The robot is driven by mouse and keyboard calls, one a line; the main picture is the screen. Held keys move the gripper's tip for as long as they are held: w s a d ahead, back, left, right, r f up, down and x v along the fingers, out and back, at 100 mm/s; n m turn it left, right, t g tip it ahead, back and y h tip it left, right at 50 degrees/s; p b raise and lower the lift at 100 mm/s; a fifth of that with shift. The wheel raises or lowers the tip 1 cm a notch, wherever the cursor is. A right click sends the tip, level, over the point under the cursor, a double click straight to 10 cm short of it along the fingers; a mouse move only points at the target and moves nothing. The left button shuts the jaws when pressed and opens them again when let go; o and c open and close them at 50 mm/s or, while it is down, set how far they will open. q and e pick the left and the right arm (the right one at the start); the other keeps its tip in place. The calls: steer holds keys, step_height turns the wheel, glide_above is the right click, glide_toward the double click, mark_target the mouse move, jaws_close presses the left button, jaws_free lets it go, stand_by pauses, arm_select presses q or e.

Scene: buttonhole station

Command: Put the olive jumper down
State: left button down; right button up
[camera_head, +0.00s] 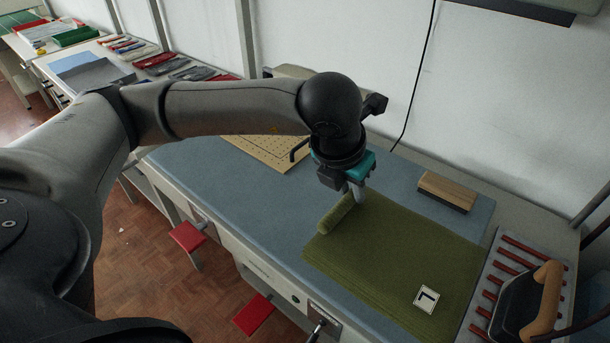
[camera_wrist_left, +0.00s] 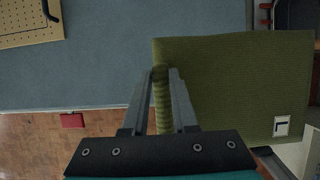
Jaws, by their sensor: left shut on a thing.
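The olive jumper (camera_head: 400,252) lies folded flat on the blue-grey table mat, near its front right. A white label with a black L shape sits on its right part. A rolled or folded edge of it (camera_head: 338,214) stands up at its left side. My left gripper (camera_head: 357,196) is over that edge. In the left wrist view the two fingers (camera_wrist_left: 161,85) are shut on the raised edge of the olive jumper (camera_wrist_left: 225,80). The rest of the jumper spreads to the right of the fingers. My right gripper is in neither view.
A wooden-topped block (camera_head: 447,188) stands behind the jumper. An iron with a tan handle (camera_head: 540,305) rests on a rack with red bars (camera_head: 488,298) at the right. A pegboard (camera_head: 268,152) lies at the mat's back left. The mat (camera_head: 215,172) is bare left of the jumper.

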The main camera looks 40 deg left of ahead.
arm_select(q)
steer(key=n, duration=0.1)
steer(key=n+y, duration=0.1)
steer(key=a+r+n, duration=0.1)
steer(key=n, duration=0.1)
steer(key=shift+w+y+p, duration=0.3)
steer(key=shift+p, duration=0.1)
steer(key=w+a+r+n+g+y+p, duration=0.25)
steer(key=a+n+g, duration=0.2)
steer(key=n, duration=0.95)
steer(key=shift+y, duration=0.35)
steer(key=shift+s+a+f+b, duration=0.15)
steer(key=shift+f+b, duration=0.45)
steer(key=shift+f, duration=2.6)
steer(key=shift+s+a+f+b, duration=0.15)
steer(key=shift+f+b, duration=0.45)
steer(key=shift+f, duration=2.65)
steer(key=shift+s+f+b, duration=0.15)
steer(key=shift+f+b, duration=0.45)
steer(key=shift+f, duration=2.6)
steer(key=c, duration=0.7)
jaws_free()
steer(key=shift+r, duration=0.1)
